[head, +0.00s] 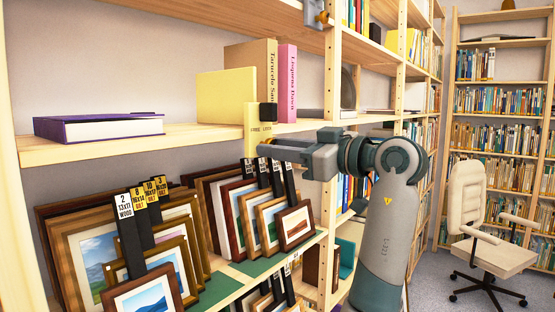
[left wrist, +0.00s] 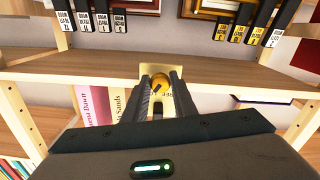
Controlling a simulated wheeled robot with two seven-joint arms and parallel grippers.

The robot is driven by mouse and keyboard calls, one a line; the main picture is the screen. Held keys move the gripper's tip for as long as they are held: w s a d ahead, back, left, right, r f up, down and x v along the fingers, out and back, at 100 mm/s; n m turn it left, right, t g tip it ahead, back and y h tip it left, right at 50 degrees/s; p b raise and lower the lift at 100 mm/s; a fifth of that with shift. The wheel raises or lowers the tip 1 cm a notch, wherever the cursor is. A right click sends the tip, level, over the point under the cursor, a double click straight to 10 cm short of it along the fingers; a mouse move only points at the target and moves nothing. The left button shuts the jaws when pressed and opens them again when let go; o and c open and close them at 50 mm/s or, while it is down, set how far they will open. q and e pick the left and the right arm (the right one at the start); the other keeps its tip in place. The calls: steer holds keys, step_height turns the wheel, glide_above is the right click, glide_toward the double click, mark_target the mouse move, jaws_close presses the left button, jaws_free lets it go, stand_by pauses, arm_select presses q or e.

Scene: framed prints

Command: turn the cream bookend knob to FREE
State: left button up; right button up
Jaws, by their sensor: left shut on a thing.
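The cream bookend (head: 226,97) stands on the shelf, leaning against the books. Its front plate (head: 258,115) hangs over the shelf edge and carries small lettering, with a dark block at its upper right. My left gripper (head: 252,147) reaches in from the right, just below the lettering. The left wrist view shows the gripper (left wrist: 160,97) with its two fingers on either side of a brass-coloured knob (left wrist: 157,88), shut on it. Cream plate (left wrist: 152,72) shows behind the knob. The fingers partly hide the knob and lettering, so I cannot tell its setting. My right gripper is not in view.
A tan book (head: 250,75) and a pink book (head: 285,82) stand beside the bookend. A purple book (head: 98,126) lies on the shelf (head: 190,137) at left. Framed prints (head: 140,250) and black size tags fill the rack below. An office chair (head: 490,215) stands at right.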

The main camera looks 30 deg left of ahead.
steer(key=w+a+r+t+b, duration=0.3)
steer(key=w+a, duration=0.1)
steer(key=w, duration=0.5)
arm_select(q)
steer(key=n+b, duration=0.6)
steer(key=n, duration=0.9)
steer(key=shift+r+n+b, duration=0.1)
steer(key=shift+n+b, duration=0.2)
steer(key=shift+b, duration=0.1)
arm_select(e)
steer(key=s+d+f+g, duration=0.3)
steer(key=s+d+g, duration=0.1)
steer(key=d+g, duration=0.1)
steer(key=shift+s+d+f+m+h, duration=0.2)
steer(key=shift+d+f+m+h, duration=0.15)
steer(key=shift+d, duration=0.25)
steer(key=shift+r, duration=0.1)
arm_select(q)
steer(key=o, duration=1)
steer(key=shift+d, duration=0.1)
